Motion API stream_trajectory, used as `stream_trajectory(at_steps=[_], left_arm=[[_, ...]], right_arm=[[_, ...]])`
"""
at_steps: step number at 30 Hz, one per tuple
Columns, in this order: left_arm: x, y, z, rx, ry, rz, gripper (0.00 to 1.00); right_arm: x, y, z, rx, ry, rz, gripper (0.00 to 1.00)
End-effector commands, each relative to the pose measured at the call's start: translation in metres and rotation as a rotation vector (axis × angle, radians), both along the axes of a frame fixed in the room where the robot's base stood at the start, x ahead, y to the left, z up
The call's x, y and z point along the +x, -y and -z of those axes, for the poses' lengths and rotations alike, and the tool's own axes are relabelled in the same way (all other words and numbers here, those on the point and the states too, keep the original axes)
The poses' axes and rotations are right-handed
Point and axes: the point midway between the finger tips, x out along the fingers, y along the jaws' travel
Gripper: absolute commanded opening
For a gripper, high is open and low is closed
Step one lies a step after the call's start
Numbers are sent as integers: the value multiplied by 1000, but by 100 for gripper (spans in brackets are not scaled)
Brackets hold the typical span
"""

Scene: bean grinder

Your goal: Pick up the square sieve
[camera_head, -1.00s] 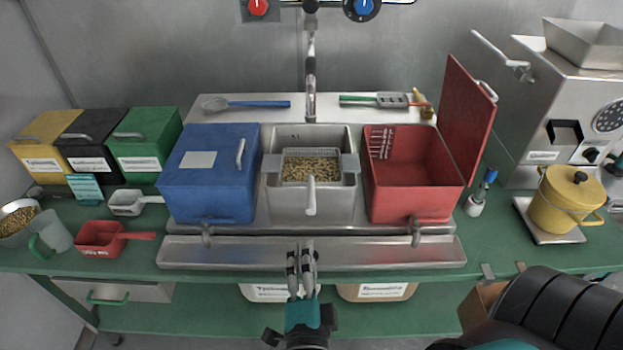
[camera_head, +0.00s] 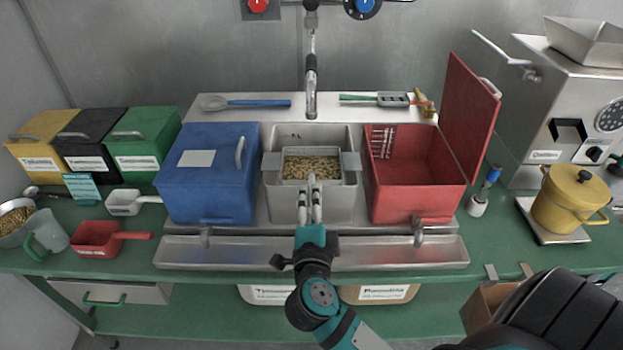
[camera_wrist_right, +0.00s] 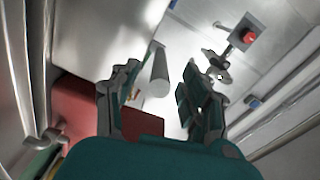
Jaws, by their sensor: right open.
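The square sieve (camera_head: 351,162) holds beans and rests by its side tabs across the middle steel sink. Its handle points toward the front. My right gripper (camera_head: 311,193) is open at the front of the sink, with its fingers at the sieve's handle. In the right wrist view the grey end of the handle (camera_wrist_right: 157,80) shows between the two open fingers (camera_wrist_right: 157,93); I cannot tell whether they touch it. My left gripper is not in view.
A blue lidded bin (camera_head: 207,185) stands left of the sink and an open red bin (camera_head: 415,198) right of it. A faucet (camera_head: 311,85) hangs behind the sieve. A steel trough (camera_head: 235,254) runs along the front, under my right arm.

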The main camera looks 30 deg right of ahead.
Motion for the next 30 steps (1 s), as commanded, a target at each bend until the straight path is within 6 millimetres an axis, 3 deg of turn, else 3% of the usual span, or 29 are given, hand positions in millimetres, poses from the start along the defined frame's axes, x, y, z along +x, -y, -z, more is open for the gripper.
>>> stream_trajectory(at_steps=[3,7,17,27,30], left_arm=[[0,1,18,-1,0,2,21],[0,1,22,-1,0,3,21],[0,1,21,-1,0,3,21],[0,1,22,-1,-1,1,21],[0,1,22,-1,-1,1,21]], right_arm=[[19,8,6,-1,7,2,46],[33,17,5,-2,3,1,46],[38,20,4,-2,0,1,44],[38,20,4,-1,1,1,0],[38,20,4,-1,1,1,0]])
